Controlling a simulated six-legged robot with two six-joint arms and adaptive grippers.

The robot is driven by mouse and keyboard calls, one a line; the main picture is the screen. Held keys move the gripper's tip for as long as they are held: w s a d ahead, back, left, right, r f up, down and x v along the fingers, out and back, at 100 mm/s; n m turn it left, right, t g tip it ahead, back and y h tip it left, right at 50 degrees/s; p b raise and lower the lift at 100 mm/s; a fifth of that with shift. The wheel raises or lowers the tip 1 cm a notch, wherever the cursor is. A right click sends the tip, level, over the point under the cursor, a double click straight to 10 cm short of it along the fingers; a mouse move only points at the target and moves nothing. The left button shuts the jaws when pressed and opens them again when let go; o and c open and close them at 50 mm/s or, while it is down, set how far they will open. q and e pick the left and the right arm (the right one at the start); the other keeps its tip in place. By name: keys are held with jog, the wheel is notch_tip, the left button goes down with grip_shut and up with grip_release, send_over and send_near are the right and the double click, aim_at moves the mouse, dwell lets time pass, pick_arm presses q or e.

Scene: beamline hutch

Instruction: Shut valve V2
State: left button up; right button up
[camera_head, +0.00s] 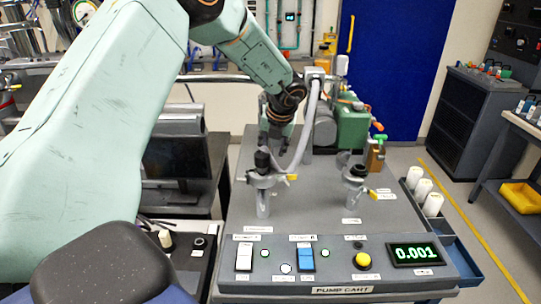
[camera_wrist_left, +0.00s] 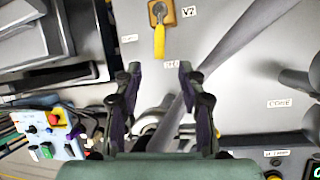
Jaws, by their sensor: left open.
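In the left wrist view, a small valve (camera_wrist_left: 160,13) with a brass-coloured body and a yellow lever (camera_wrist_left: 160,42) sits on the grey cart top. The lever points down the picture, towards my fingers. A tag beside it starts with V; its digit looks like 7 or 2. My left gripper (camera_wrist_left: 159,70) is open and empty, its fingertips on either side of and just short of the lever's end. In the head view my left gripper (camera_head: 277,135) is over the cart's back left, and I cannot make out this valve there. My right gripper is not in view.
A grey hose (camera_wrist_left: 235,50) crosses just right of my fingers; it arches up in the head view (camera_head: 308,130). Two flanged ports with clamps (camera_head: 262,185) (camera_head: 357,178) stand on the pump cart. Its front panel (camera_head: 330,262) has switches and a display reading 0.001.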

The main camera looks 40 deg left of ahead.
pick_arm(q)
jog(key=shift+s+d+r, duration=0.15)
jog(key=shift+d+r, duration=0.05)
jog(key=shift+r, duration=0.3)
